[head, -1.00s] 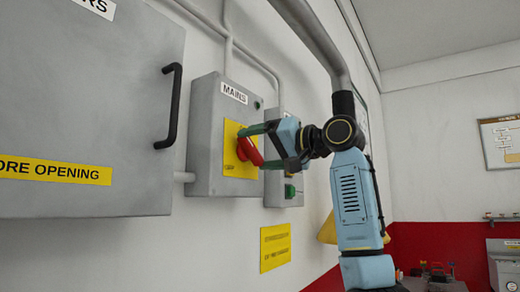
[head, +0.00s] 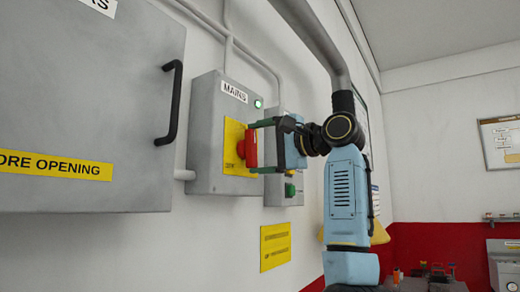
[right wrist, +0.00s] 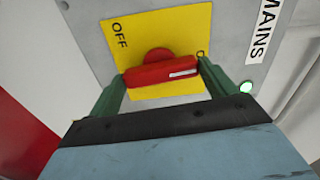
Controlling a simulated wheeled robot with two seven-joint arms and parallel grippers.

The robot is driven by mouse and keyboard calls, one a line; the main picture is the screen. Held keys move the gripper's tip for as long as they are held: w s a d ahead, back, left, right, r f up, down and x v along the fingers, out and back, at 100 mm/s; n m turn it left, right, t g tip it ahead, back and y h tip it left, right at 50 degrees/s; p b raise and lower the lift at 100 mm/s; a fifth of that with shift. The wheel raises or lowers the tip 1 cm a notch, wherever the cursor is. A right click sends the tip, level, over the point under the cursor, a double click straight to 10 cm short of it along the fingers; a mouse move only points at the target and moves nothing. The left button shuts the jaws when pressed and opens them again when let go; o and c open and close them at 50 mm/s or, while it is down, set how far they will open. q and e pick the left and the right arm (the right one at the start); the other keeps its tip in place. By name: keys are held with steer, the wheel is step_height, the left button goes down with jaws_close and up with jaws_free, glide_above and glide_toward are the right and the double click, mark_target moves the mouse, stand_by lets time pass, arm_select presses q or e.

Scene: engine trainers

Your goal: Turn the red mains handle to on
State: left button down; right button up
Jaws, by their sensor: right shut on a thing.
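The red mains handle (head: 250,147) stands upright on a yellow plate (head: 234,135) on the grey MAINS box (head: 206,150). My right gripper (head: 260,147) is shut on it, one green finger at its top end and one at its bottom end. In the right wrist view the handle (right wrist: 163,73) lies across between the two fingers, its white mark toward the right finger. OFF is readable on the plate; a letter by the right finger is partly hidden. A small green lamp (head: 258,104) on the box glows. My left gripper is in neither view.
A large grey cabinet (head: 80,110) with a black pull handle (head: 170,105) is at the left. A smaller box with a green button (head: 290,190) is just behind my right gripper. A yellow sign (head: 275,246) is below. Conduits run up the wall.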

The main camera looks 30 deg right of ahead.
steer(key=shift+m, duration=0.6)
steer(key=o, duration=0.9)
steer(key=shift+c, duration=0.2)
steer(key=shift+s, duration=0.1)
steer(key=shift+s+d, duration=0.2)
steer(key=shift+s, duration=0.15)
steer(key=b+v, duration=0.4)
steer(key=v, duration=0.8)
steer(key=shift+s, duration=0.25)
steer(key=shift+d, duration=0.1)
